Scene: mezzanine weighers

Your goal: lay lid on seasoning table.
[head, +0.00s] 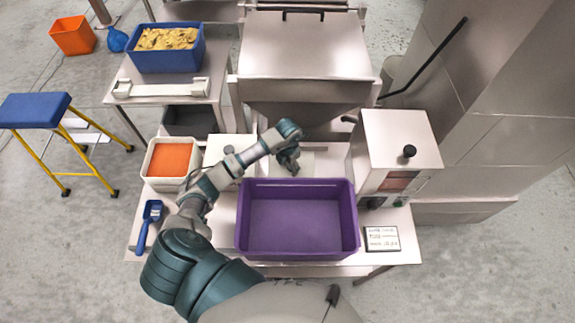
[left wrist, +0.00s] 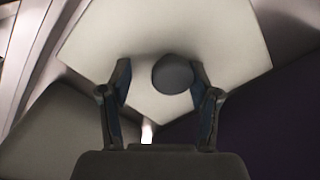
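My left gripper (head: 289,165) reaches over the bench behind the purple crate (head: 345,215). A pale flat plate, apparently the lid (head: 306,165), lies under it in the head view; the arm and gripper cover part of it. In the left wrist view the lid (left wrist: 215,35) fills the upper middle, with a round grey knob (left wrist: 172,73) between my spread fingers. The knob is close to one finger, with a gap at the other. Whether the lid rests or hovers is unclear. The steel table (head: 408,252) stands in front of me. My right gripper is not in view.
A tub of orange seasoning (head: 169,159) and a blue scoop (head: 147,222) are at the left. A white box (head: 218,145) stands beside my forearm. A steel machine with a black knob (head: 395,140) and a small sign (head: 382,239) are at the right. A large hopper (head: 305,55) stands behind.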

